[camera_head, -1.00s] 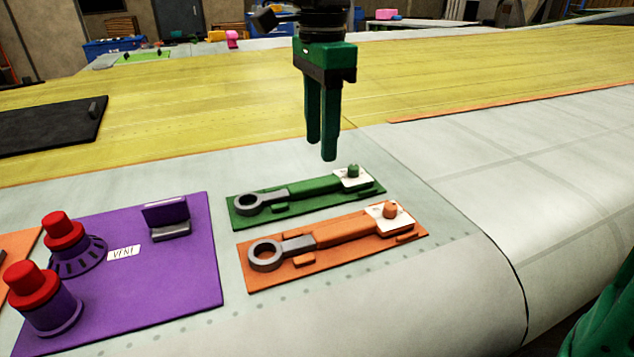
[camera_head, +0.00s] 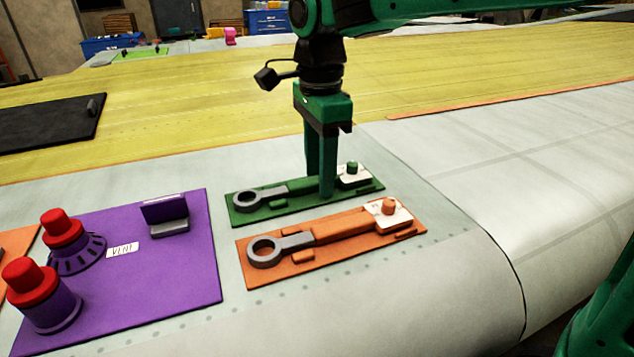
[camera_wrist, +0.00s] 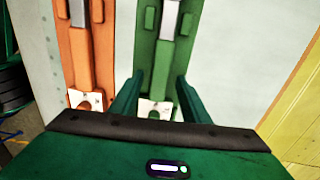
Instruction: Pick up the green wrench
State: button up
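The green wrench (camera_head: 298,187) lies on its green board on the pale wing surface, its grey ring end to the left. My gripper (camera_head: 320,190) points straight down over the wrench's green handle, with one finger on the near side and the other behind it. In the wrist view, the fingers (camera_wrist: 155,95) stand apart on either side of the green handle (camera_wrist: 161,66), with a gap visible between them. I cannot tell whether they touch it. The wrench still sits in its place on the board.
An orange wrench (camera_head: 340,228) on an orange board lies just in front, close to my near finger. A purple board (camera_head: 185,270) with red-topped knobs (camera_head: 32,280) is at the left. The pale surface to the right (camera_head: 500,160) is clear.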

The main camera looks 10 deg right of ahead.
grip_shut()
jog(key=shift+r, duration=0.1)
